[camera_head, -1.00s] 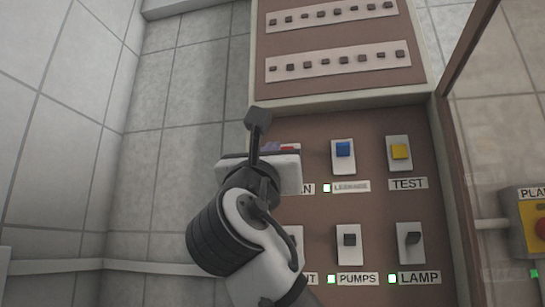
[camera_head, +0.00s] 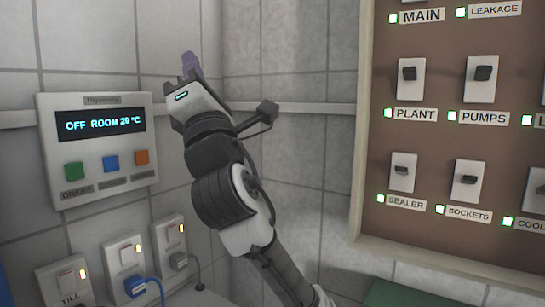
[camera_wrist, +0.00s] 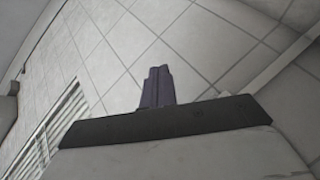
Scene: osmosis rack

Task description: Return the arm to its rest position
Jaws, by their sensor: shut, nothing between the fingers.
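My arm rises from the lower middle of the head view and leans up to the left, in front of the tiled corner. My gripper (camera_head: 190,65) is at its upper end, with dark purple fingers pointing up. In the wrist view the fingers (camera_wrist: 158,85) are together with nothing between them. Only tiled wall and a slatted vent (camera_wrist: 52,135) show beyond them. The gripper appears apart from everything around it.
A thermostat panel (camera_head: 100,172) reading "OFF ROOM 20 °C" is left of my arm. Below it are several wall sockets (camera_head: 126,262), one with a blue plug (camera_head: 138,286). A brown switch panel (camera_head: 440,140) with lit green lamps is at the right.

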